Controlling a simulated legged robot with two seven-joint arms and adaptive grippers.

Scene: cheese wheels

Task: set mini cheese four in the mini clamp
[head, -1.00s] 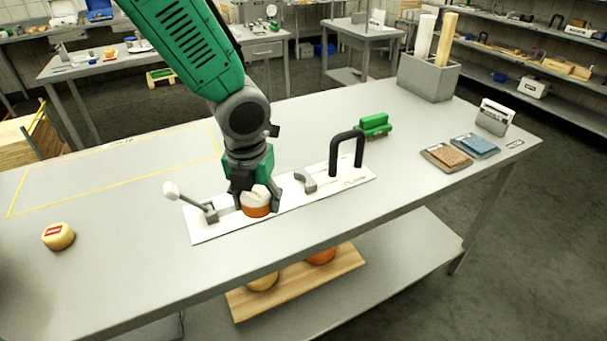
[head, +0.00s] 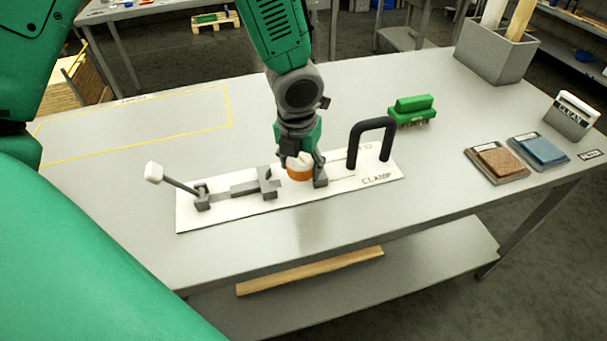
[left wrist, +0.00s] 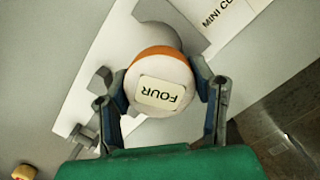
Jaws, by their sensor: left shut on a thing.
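Mini cheese four (head: 299,174) has a white top and an orange side. The left wrist view shows its "FOUR" label (left wrist: 162,95). My left gripper (head: 302,163) is shut around it, with one finger on either side in the left wrist view (left wrist: 163,103). The mini clamp (head: 218,217) is a white plate with a white-knobbed lever (head: 153,172), a grey sliding jaw (head: 268,182) and a grey fixed jaw (head: 320,178). The cheese is between the jaws, close against the fixed jaw; I cannot tell whether it rests on the plate. My right gripper is not in view.
A black handle (head: 371,138) stands at the clamp's right end, with a green brush (head: 412,109) behind it. Brown (head: 497,162) and blue (head: 539,150) pads lie further right. Another small cheese (left wrist: 24,172) shows in the left wrist view. The yellow-outlined area (head: 140,125) is clear.

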